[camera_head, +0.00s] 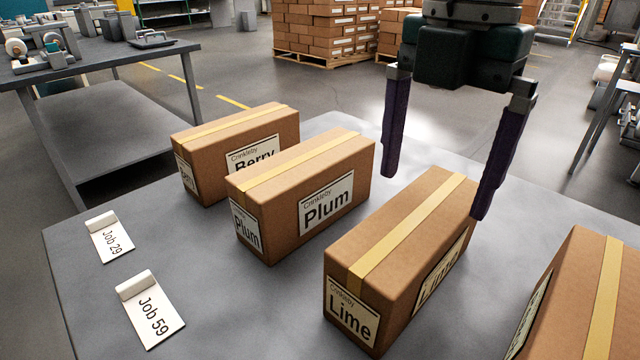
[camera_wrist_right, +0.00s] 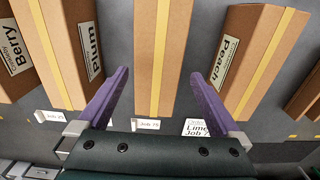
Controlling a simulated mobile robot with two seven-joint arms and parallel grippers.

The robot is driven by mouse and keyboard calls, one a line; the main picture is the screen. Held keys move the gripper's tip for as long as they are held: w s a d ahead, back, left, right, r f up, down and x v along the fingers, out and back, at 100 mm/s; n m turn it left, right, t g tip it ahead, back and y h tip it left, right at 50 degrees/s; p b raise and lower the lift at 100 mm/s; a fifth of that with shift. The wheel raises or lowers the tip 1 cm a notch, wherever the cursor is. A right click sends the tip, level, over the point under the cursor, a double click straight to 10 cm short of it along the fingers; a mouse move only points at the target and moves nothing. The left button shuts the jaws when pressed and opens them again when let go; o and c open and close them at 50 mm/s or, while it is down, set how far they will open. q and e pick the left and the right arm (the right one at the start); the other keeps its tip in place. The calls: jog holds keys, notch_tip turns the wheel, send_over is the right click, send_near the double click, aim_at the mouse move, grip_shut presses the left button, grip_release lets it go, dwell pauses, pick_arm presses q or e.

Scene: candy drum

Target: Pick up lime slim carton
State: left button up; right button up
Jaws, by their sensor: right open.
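The lime slim carton (camera_head: 385,265) is a long brown box with yellow tape along its top and "Lime" labels. It stands on the grey table in the head view. My right gripper (camera_head: 433,196) is open above its far part, pointing down, with one purple finger toward each long side. In the right wrist view, the carton (camera_wrist_right: 163,45) shows between the two fingers of the gripper (camera_wrist_right: 159,74), its labels hidden. No contact is clear, and the fingertips' exact height against the carton is hard to tell. My left gripper is not in view.
A Plum carton (camera_head: 290,205) and a Berry carton (camera_head: 235,145) stand to the left. A Peach carton (camera_wrist_right: 255,55) stands on the other side. Cards for Job 29 (camera_head: 110,243) and Job 59 (camera_head: 150,315) lie on the table (camera_head: 230,310). Gaps separate the cartons.

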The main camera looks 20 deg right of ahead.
aim_at(423, 215)
notch_tip(423, 215, down, 4)
jog(key=shift+a+f+b, duration=0.1)
jog(key=shift+b, duration=0.5)
notch_tip(423, 215, down, 5)
jog(key=shift+a+b, duration=0.1)
jog(key=shift+b, duration=1.05)
jog(key=shift+w, duration=0.1)
jog(key=shift+c, duration=0.4)
jog(key=c, duration=1.5)
